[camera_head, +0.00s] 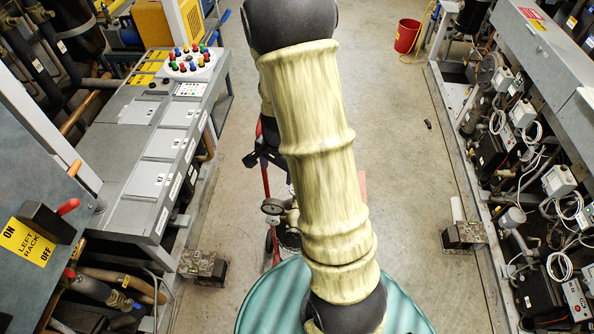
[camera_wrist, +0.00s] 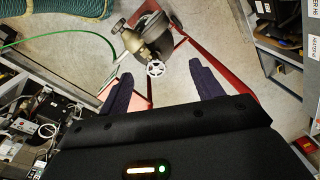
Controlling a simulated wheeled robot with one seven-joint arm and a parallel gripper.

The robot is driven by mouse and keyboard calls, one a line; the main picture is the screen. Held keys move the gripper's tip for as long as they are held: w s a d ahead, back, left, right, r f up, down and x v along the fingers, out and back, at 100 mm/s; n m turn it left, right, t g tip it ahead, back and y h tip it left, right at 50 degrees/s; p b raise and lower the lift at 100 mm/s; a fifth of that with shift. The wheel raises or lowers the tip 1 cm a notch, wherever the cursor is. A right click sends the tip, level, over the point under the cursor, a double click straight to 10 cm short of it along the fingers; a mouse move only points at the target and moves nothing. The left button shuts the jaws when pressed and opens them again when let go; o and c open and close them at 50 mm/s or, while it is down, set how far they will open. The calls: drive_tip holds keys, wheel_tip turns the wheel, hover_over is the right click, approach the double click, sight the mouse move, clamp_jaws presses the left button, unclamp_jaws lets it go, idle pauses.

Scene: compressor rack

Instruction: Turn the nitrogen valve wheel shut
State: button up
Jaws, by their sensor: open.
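The small pale spoked valve wheel (camera_wrist: 155,69) shows in the wrist view, on a brass-coloured valve body (camera_wrist: 138,43) at the top of a dark grey cylinder (camera_wrist: 152,27). My gripper (camera_wrist: 162,84) is open. Its two dark fingers stand apart, one to each side of the wheel in the picture, and neither visibly touches it. The gap in depth is hard to judge. In the head view, my arm hides much of this area. The cylinder's red trolley (camera_head: 266,178) shows partly beside my arm there.
Red trolley rails (camera_wrist: 235,55) run close to my fingers. A green hose (camera_wrist: 50,37) lies at the left. A grey control console (camera_head: 130,150) stands left and a compressor rack (camera_head: 545,150) right. A red bucket (camera_head: 407,36) stands far off. The floor on the right is mostly clear.

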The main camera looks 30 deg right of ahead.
drive_tip(key=s+a+r+n+t+b, duration=0.1)
drive_tip(key=s+a+r+n+b, duration=0.1)
drive_tip(key=s+a+r+n, duration=0.4)
drive_tip(key=s+r+n, duration=0.2)
drive_tip(key=s+n, duration=0.2)
drive_tip(key=n, duration=0.2)
drive_tip(key=shift+n, duration=0.3)
